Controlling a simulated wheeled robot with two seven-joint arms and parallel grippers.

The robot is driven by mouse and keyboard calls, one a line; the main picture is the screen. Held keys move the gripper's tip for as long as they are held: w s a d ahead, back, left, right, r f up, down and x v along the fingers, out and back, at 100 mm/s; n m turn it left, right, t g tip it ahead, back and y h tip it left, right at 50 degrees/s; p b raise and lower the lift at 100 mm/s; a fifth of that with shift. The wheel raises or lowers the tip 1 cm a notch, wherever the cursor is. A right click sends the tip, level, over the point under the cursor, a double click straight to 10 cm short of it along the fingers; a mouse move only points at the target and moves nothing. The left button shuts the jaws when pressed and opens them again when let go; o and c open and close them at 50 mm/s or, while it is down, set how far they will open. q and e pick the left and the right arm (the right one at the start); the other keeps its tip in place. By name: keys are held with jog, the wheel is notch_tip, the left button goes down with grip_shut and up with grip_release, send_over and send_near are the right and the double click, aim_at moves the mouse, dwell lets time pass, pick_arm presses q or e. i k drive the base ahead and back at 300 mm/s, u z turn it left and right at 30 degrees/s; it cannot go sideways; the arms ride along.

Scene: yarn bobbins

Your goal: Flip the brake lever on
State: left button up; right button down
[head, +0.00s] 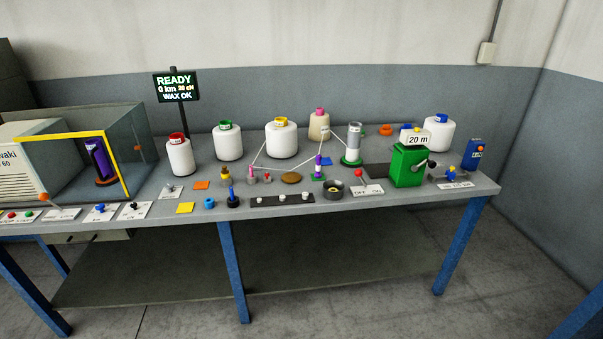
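A small lever with a red ball knob (358,173) stands near the front edge of the bench, right of centre. It rises from a white plate (368,190) lettered OFF on the left and ON on the right. The lever tilts slightly left, toward the OFF side. No lettering that I can read names it as the brake. Other small levers stand on white plates at the left: one with a blue knob (100,208) and one with a black knob (134,206). Neither of my grippers is in view.
The grey bench (330,207) carries several yarn bobbins, such as a red-topped one (180,158). A green box (408,166) with a crank stands just right of the red-knobbed lever, and a dark cup (333,193) just left. A sign (176,86) reads READY.

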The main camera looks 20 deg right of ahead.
aim_at(358, 172)
jog(key=u, duration=0.2)
jog(key=i, duration=1.35)
jog(key=z, duration=0.55)
